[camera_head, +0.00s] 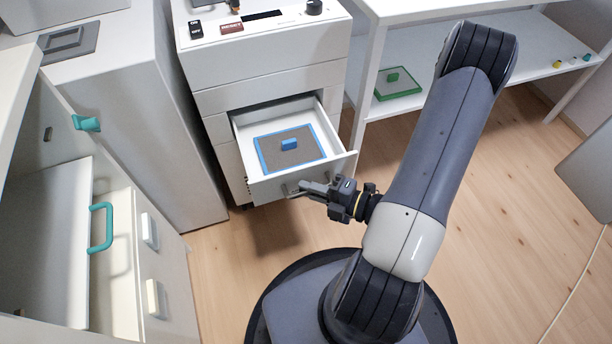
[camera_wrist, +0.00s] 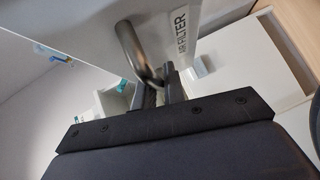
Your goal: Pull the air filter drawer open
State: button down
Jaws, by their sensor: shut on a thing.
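The air filter drawer (camera_head: 340,165) stands pulled out from the white cabinet in the head view. A blue-framed grey filter (camera_head: 268,157) with a blue knob lies inside it. The drawer's dark bar handle (camera_wrist: 130,45) shows in the wrist view, beside the "AIR FILTER" label (camera_wrist: 181,32) on the drawer front. My gripper (camera_head: 294,189) is at the drawer front, shut on this handle. In the wrist view the fingers (camera_wrist: 160,85) are around the end of the bar.
A control panel (camera_head: 262,27) tops the cabinet. A white shelf (camera_head: 425,100) at the right holds a green-framed filter (camera_head: 397,84). At the left, an open white cabinet has a teal handle (camera_head: 101,228). Wooden floor (camera_head: 235,255) is clear in front of the drawer.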

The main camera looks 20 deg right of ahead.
jog(key=shift+s, duration=0.25)
jog(key=c, duration=1.8)
grip_release()
jog(key=shift+o, duration=0.2)
jog(key=shift+d, duration=0.15)
jog(key=p+v, duration=0.3)
jog(key=v, duration=0.7)
jog(key=shift+s, duration=0.3)
jog(key=shift+d, duration=0.1)
